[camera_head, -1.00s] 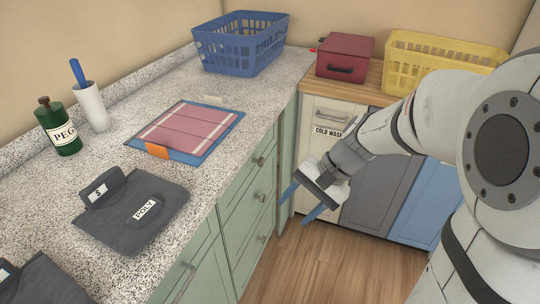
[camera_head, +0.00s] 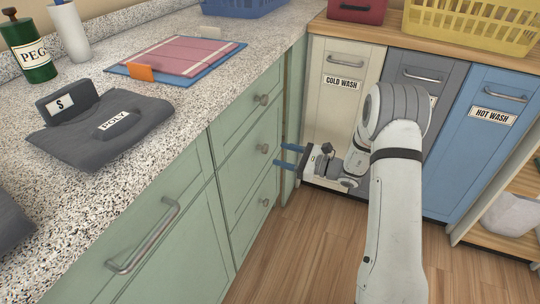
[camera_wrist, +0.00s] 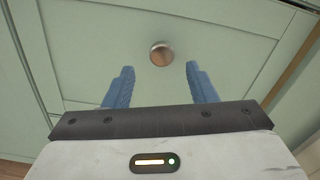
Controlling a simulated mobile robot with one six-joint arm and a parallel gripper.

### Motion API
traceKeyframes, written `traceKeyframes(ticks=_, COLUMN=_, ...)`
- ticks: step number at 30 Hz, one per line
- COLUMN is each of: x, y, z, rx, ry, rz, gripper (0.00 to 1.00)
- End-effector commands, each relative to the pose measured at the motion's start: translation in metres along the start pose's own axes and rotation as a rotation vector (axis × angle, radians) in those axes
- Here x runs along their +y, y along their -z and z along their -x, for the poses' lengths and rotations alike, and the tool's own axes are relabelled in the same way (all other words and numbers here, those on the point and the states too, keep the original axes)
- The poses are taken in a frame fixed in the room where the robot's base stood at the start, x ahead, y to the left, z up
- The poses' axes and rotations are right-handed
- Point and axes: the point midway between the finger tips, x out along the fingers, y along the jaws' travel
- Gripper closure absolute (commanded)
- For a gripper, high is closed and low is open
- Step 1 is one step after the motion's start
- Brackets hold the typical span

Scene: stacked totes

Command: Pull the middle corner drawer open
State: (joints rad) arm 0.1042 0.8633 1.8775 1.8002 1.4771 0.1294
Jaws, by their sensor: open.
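The middle corner drawer (camera_head: 247,160) is a pale green front with a round metal knob (camera_head: 264,148), in a stack of three at the corner. It looks shut, flush with the drawers above and below. My gripper (camera_head: 282,156) is open, its two blue fingers pointing left toward this knob, a short way off it. In the wrist view a round knob (camera_wrist: 162,53) lies just beyond and between the fingertips of my gripper (camera_wrist: 160,72), touching neither finger. Nothing is between the fingers.
The upper drawer knob (camera_head: 263,99) and lower drawer knob (camera_head: 265,202) sit above and below. A cream Cold Wash front (camera_head: 340,115) stands close behind my gripper. A cabinet with a bar handle (camera_head: 145,240) is at the left. The wood floor (camera_head: 300,250) is clear.

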Motion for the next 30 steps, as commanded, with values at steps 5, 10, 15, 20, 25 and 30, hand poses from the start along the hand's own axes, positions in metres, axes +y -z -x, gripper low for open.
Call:
traceKeyframes(ticks=5, x=0.002, y=0.001, z=-0.032, rx=-0.001, ry=-0.005, rz=0.004, gripper=0.48)
traceKeyframes(ticks=10, x=0.002, y=0.001, z=-0.054, rx=0.000, ry=-0.005, rz=0.003, gripper=0.48)
traceKeyframes(ticks=15, x=0.001, y=-0.001, z=-0.065, rx=0.001, ry=-0.004, rz=0.002, gripper=0.48)
traceKeyframes(ticks=20, x=0.001, y=-0.001, z=-0.066, rx=0.001, ry=-0.003, rz=0.002, gripper=0.48)
traceKeyframes(ticks=25, x=0.001, y=-0.001, z=-0.066, rx=0.001, ry=-0.004, rz=0.002, gripper=0.55)
traceKeyframes(ticks=30, x=0.001, y=-0.001, z=-0.066, rx=0.001, ry=-0.004, rz=0.002, gripper=0.69)
